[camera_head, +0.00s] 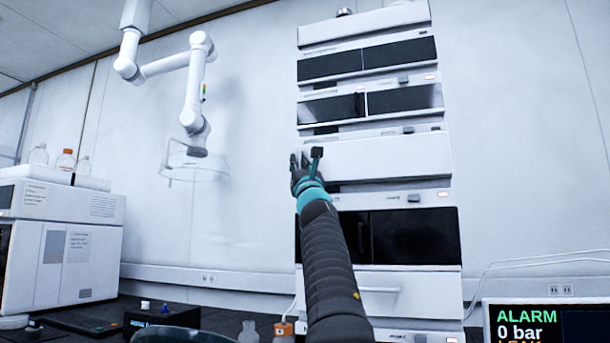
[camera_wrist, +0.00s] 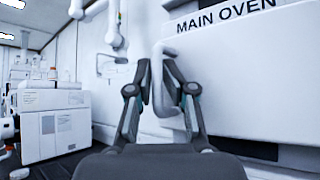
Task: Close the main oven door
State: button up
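The main oven door (camera_head: 385,158) is a wide white panel in the middle of the stack. In the wrist view, the door (camera_wrist: 245,80) fills the right side under the "MAIN OVEN" label, and a pale bent handle (camera_wrist: 158,88) stands out at its left edge. My gripper (camera_head: 306,158) is at the door's left end. In the wrist view, my gripper (camera_wrist: 157,80) has its dark fingers apart, one on each side of the handle's upright bar. I cannot tell whether either finger touches the bar. How far the door stands open is hard to judge.
Dark-fronted modules (camera_head: 370,60) sit above the door, and another dark module (camera_head: 415,236) sits below. A white ceiling arm (camera_head: 195,100) hangs at left. A white instrument with bottles (camera_head: 65,240) stands at far left. An alarm screen (camera_head: 545,322) is at lower right.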

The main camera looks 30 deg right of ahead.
jog(key=shift+a+f, duration=0.1)
jog(key=shift+f, duration=0.05)
jog(key=shift+s+a+f, duration=0.2)
jog(key=shift+s+f, duration=0.2)
jog(key=v, duration=1)
jog(key=shift+s+h, duration=0.3)
jog(key=shift+f, duration=0.1)
jog(key=shift+d, duration=0.1)
